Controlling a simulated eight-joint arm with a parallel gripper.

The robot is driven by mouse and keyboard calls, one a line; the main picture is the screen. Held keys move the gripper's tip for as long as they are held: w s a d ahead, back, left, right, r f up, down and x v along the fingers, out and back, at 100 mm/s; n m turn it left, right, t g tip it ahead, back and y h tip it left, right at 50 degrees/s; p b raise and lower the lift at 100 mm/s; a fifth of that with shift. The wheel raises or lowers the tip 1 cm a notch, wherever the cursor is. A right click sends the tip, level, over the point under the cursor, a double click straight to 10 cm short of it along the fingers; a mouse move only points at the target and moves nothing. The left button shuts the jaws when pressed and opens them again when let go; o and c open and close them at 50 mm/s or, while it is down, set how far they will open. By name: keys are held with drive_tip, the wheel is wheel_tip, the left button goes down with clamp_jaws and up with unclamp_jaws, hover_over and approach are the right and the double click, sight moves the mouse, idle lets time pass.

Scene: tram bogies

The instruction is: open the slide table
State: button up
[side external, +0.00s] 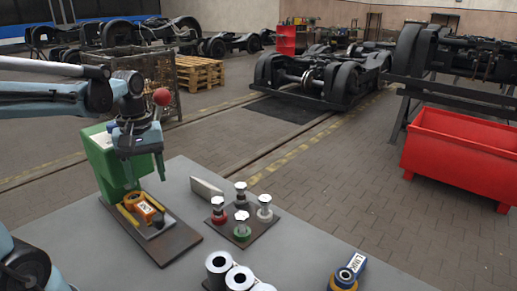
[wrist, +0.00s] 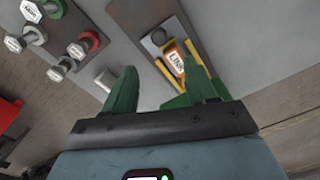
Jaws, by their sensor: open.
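The slide table appears to be the dark base plate (side external: 178,243) with a yellow-edged carriage (side external: 125,214) in front of a green housing (side external: 106,160). An orange part marked LINK (side external: 145,210) lies on the carriage; it also shows in the wrist view (wrist: 176,62). My gripper (side external: 146,180) is open and empty, pointing down above the carriage beside the green housing. In the wrist view my gripper (wrist: 162,86) shows two green fingers spread apart, the right one overlapping the yellow carriage edge (wrist: 193,52). I cannot tell whether it touches.
A dark stand (side external: 262,226) with several knobbed pegs stands to the right on the grey table (side external: 300,245). White-topped cylinders (side external: 238,277) are at the front. A small upright plate (side external: 207,189) stands behind.

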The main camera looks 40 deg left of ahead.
sight(157, 216)
drive_tip(key=shift+f, duration=5.75)
clamp_jaws()
